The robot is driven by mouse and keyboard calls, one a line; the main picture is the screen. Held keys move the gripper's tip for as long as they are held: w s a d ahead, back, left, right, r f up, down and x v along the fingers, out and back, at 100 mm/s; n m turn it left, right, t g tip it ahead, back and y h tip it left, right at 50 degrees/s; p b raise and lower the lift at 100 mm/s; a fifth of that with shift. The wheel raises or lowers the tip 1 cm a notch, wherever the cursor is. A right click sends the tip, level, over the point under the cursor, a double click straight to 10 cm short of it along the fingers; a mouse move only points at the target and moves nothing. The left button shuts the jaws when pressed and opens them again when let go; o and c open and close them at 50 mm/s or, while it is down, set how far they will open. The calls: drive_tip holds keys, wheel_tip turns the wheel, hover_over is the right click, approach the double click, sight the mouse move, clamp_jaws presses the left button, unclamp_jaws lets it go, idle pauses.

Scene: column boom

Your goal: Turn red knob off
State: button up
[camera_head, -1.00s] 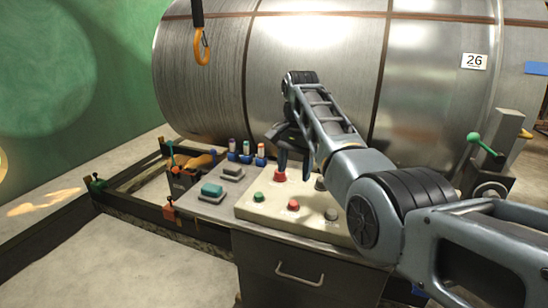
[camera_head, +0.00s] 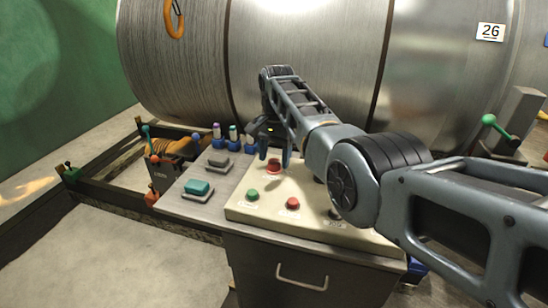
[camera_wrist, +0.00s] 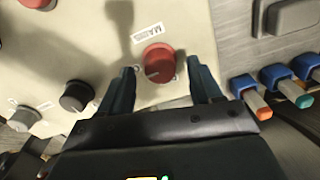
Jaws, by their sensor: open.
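The red knob (camera_wrist: 159,62) is a round dial with a pointer line, on the cream control panel (camera_wrist: 185,25) beside a printed label. In the wrist view it lies just beyond and between the two fingertips of my gripper (camera_wrist: 161,80). The fingers are apart, with nothing held between them. In the head view the red knob (camera_head: 274,167) is at the panel's back edge, and my gripper (camera_head: 275,155) points down right at it. I cannot tell whether a finger touches it.
The panel also carries a green button (camera_head: 253,195), a red button (camera_head: 292,203) and a black knob (camera_wrist: 76,96). Teal and grey switches (camera_head: 198,188) sit to the left. Several coloured markers in blue holders (camera_wrist: 250,90) stand close to my gripper. A large metal drum (camera_head: 310,60) rises behind.

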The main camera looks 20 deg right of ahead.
drive_tip(key=shift+f, duration=0.6)
drive_tip(key=c, duration=1)
